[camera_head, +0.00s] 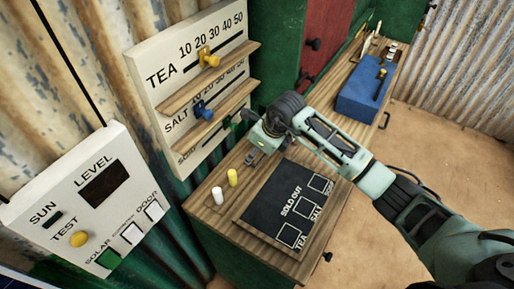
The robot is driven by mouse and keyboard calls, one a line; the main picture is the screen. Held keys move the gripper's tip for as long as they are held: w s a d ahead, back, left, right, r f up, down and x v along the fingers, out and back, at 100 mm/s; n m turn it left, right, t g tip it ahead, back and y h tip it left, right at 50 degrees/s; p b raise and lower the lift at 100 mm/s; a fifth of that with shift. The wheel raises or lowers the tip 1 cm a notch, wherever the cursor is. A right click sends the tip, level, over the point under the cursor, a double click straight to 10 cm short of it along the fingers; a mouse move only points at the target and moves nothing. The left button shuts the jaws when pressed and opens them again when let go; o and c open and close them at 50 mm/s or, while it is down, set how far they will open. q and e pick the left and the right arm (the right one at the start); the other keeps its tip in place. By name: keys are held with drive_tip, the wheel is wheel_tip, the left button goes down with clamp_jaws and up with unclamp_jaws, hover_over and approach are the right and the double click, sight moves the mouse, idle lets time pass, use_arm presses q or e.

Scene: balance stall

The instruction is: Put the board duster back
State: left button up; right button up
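My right gripper (256,156) reaches in from the right and points down over the wooden counter (205,213), behind the chalkboard. Its fingers are small and partly covered by its own body, so I cannot tell whether they are open or hold something. The dark chalkboard (266,211) lies on the counter, marked SOLD OUT, with boxes for TEA, SALT and a third label. A white chalk piece (217,195) and a yellow one (232,177) stand left of it. I cannot make out a board duster for certain. My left gripper is not in view.
A white slider panel (160,50) with yellow, blue and green knobs stands behind the counter. A white SUN/LEVEL panel (60,222) is at the left. A blue box (356,103) sits on the far counter section. Dark green and red cabinet fronts (325,35) rise behind.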

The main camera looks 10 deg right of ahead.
drive_tip(key=shift+w+a+f, duration=0.2)
drive_tip(key=shift+a+f, duration=0.1)
drive_tip(key=shift+a, duration=0.05)
drive_tip(key=o, duration=1.1)
drive_tip(key=shift+o, duration=0.6)
drive_tip(key=shift+d+r, duration=0.15)
drive_tip(key=shift+r, duration=0.35)
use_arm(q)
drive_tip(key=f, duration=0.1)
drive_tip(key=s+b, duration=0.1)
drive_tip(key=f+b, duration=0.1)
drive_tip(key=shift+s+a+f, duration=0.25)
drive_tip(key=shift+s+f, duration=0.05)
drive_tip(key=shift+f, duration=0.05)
use_arm(e)
drive_tip(key=v, duration=1.1)
drive_tip(key=shift+s+r, duration=0.15)
drive_tip(key=shift+r, duration=0.1)
drive_tip(key=shift+d, duration=0.1)
